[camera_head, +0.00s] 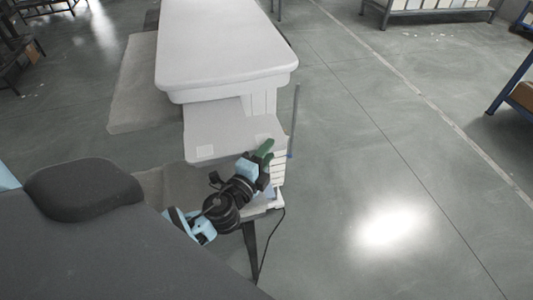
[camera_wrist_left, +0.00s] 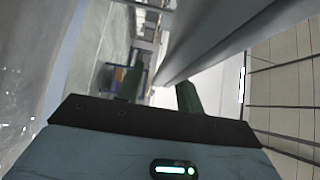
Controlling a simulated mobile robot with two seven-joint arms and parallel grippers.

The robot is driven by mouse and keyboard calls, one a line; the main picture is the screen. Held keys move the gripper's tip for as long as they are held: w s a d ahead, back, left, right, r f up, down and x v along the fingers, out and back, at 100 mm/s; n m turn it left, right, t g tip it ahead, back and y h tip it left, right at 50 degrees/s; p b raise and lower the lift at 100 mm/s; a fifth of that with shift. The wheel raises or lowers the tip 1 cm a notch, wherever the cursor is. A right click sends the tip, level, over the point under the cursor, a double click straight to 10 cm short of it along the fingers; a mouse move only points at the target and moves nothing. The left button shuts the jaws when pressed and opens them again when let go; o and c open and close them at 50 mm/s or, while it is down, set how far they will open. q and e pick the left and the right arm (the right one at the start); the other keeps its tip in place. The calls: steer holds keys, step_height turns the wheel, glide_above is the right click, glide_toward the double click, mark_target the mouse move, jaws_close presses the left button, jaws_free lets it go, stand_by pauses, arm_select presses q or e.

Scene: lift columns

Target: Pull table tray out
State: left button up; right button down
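The table (camera_head: 225,45) is long and white with rounded corners. Its tray (camera_head: 222,132), a flat pale slab with two lighter patches on its front part, juts out from beneath the near end of the tabletop. My left gripper (camera_head: 262,152), with dark green fingers, is at the tray's front right corner. In the left wrist view its two fingers (camera_wrist_left: 160,92) stand apart, with a pale grey edge (camera_wrist_left: 205,45) close beyond them. I cannot tell whether they touch the tray. My right gripper is not in view.
A stack of white drawer-like fronts (camera_head: 279,172) is under the tray's right side. A thin upright grey-blue pole (camera_head: 295,120) stands right of the table. A black cable (camera_head: 268,245) hangs to the floor. Shelving (camera_head: 430,12) is at the back right. The floor at right is clear.

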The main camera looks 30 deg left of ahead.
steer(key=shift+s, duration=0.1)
arm_select(q)
steer(key=shift+s, duration=0.2)
steer(key=s, duration=0.4)
steer(key=s+b, duration=0.1)
steer(key=shift+s+d+f, duration=0.1)
steer(key=shift+s+d, duration=0.15)
steer(key=shift+s, duration=0.95)
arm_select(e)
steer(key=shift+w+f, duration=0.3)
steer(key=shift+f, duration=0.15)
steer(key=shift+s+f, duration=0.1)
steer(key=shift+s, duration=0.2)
